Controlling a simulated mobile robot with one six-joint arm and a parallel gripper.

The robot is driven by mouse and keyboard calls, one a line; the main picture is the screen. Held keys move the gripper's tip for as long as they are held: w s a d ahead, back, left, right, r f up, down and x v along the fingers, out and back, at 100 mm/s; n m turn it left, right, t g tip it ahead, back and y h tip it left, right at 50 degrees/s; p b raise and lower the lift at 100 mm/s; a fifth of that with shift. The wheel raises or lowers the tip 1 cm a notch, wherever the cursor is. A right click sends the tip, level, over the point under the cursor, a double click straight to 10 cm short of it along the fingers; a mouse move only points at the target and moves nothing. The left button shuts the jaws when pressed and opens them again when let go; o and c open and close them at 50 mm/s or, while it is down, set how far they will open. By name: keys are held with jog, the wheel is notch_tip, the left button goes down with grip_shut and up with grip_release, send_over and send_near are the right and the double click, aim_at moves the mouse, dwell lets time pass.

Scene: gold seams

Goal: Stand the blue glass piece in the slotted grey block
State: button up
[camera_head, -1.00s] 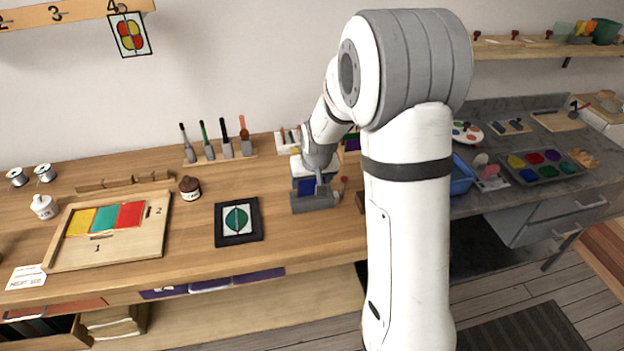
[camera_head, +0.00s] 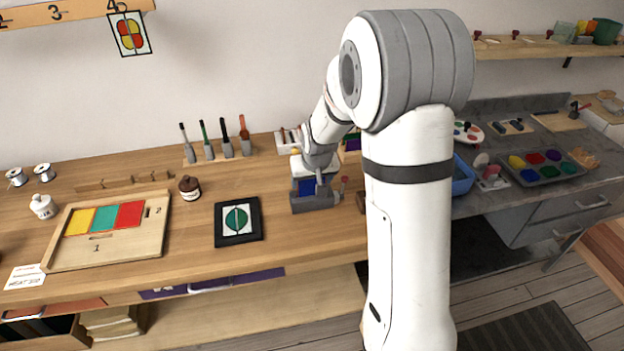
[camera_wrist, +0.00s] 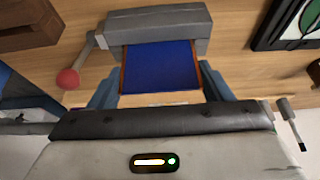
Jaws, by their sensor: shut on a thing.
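The blue glass piece (camera_wrist: 160,68) is a flat, copper-edged square. In the wrist view it lies between the two fingers of my gripper (camera_wrist: 160,92), which is shut on its sides. Its far edge meets the slotted grey block (camera_wrist: 158,22); whether it sits in the slot is hidden. In the head view the blue piece (camera_head: 307,187) stands about upright at the grey block (camera_head: 312,203), with my gripper (camera_head: 318,180) just behind and above it.
A black-framed panel with a green leaf (camera_head: 238,220) lies left of the block. A wooden tray with coloured glass (camera_head: 108,228) is farther left. A red-knobbed tool (camera_wrist: 68,79) is close beside the block. A brush rack (camera_head: 220,155) stands behind.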

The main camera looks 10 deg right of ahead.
jog(key=shift+f+b, duration=1.05)
jog(key=shift+f, duration=0.05)
dwell(0.3)
dwell(0.3)
jog(key=o, duration=1.1)
jog(key=shift+r, duration=0.15)
jog(key=shift+r+p, duration=2)
jog(key=shift+r, duration=1.45)
